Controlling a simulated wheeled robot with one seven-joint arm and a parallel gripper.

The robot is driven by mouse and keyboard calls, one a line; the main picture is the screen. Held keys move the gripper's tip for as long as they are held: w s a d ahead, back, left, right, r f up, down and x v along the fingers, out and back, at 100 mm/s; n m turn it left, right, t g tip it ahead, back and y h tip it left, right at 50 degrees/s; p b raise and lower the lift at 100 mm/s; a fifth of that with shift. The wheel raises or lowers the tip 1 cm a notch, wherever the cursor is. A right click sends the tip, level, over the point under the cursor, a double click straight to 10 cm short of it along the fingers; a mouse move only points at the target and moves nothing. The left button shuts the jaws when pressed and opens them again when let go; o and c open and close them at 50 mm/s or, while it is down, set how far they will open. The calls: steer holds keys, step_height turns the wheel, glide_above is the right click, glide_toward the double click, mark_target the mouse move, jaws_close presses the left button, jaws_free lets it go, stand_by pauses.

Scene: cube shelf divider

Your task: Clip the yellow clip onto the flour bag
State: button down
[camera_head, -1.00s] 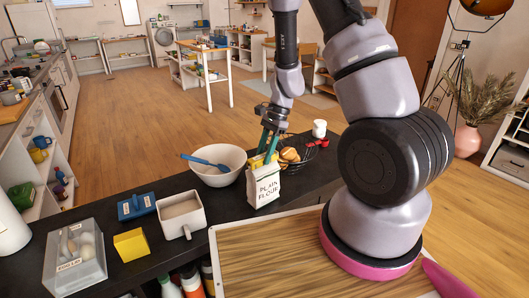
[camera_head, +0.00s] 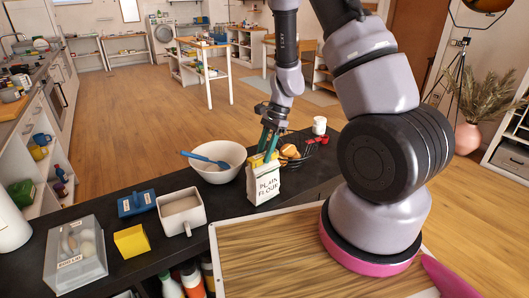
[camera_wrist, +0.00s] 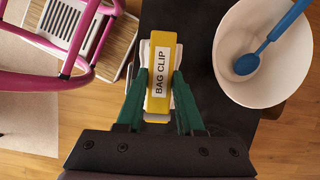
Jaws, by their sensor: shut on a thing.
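The flour bag (camera_head: 263,183) is white, marked "PLAIN FLOUR", and stands upright on the dark counter. The yellow clip (camera_wrist: 160,84), labelled "BAG CLIP", lies across the top of the bag. In the wrist view the bag's white top (camera_wrist: 146,52) shows at the clip's sides. My gripper (camera_head: 267,152) points down over the bag. Its green fingers are closed on the clip's two long sides, as the wrist view (camera_wrist: 160,98) shows. In the head view the fingers hide part of the clip. I cannot tell how far the clip grips the bag.
A white bowl (camera_head: 234,155) with a blue spoon (camera_head: 207,160) stands left of the bag. A wire basket (camera_head: 303,149) with food is behind it to the right. A square white container (camera_head: 182,211), yellow box (camera_head: 131,242), blue box (camera_head: 137,203) and clear bin (camera_head: 76,255) stand left. A wooden board (camera_head: 270,250) lies in front.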

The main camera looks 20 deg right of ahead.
stand_by(0.3)
steer(key=shift+c, duration=2.3)
jaws_free()
steer(key=v, duration=1.1)
